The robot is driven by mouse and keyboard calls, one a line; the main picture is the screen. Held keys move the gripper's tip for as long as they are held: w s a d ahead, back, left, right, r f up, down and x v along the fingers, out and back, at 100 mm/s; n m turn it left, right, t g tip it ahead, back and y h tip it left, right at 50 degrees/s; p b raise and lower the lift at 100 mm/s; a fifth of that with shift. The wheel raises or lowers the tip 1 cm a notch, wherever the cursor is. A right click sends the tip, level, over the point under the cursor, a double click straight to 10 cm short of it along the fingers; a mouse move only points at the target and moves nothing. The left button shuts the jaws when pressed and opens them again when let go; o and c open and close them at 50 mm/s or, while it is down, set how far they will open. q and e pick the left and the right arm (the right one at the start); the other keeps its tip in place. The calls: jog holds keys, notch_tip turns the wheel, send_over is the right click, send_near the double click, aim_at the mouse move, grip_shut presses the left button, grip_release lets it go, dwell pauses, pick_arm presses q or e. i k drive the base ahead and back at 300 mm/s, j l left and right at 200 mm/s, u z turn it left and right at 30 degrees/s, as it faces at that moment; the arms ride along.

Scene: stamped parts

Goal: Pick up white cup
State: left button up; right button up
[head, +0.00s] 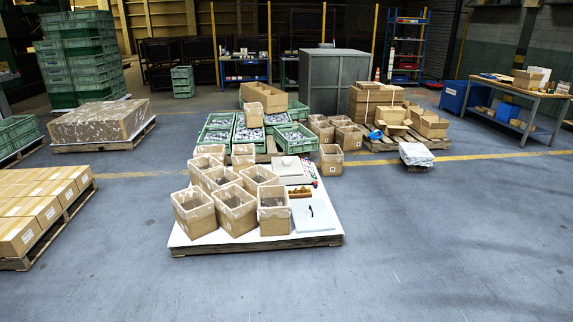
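I cannot make out a white cup anywhere in the head view; things at this distance are small. A low pallet with a white top (305,238) stands in the middle of the floor. It carries several open cardboard boxes (236,208), a whitish scale-like device (287,166), a small brown block (300,192) and a pale flat panel with a dark mark (314,215). The inside of most boxes is hidden or too small to read. Neither of my grippers is in view.
Cartons on a pallet (40,205) stand at the left, and a wrapped load (100,122) behind them. Green crates (216,133) with metal parts lie behind the middle boxes. A workbench (520,90) stands at the right. The front and right floor is clear.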

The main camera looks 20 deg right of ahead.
aim_at(287, 162)
jog(key=i+l+z, duration=0.65)
jog(key=z, duration=0.2)
jog(key=i+l+z, duration=0.1)
jog(key=i+z, duration=1)
jog(key=i, duration=1.6)
jog(key=i+j+u, duration=0.2)
jog(key=i, duration=0.3)
jog(key=i+u, duration=0.25)
jog(key=i, duration=0.2)
jog(key=i+l+u, duration=0.2)
jog(key=i, duration=0.25)
jog(key=i+l+u, duration=0.2)
jog(key=i, duration=0.3)
jog(key=i+l+u, duration=0.2)
jog(key=i, duration=0.3)
jog(key=i+l+u, duration=0.25)
jog(key=i, duration=0.2)
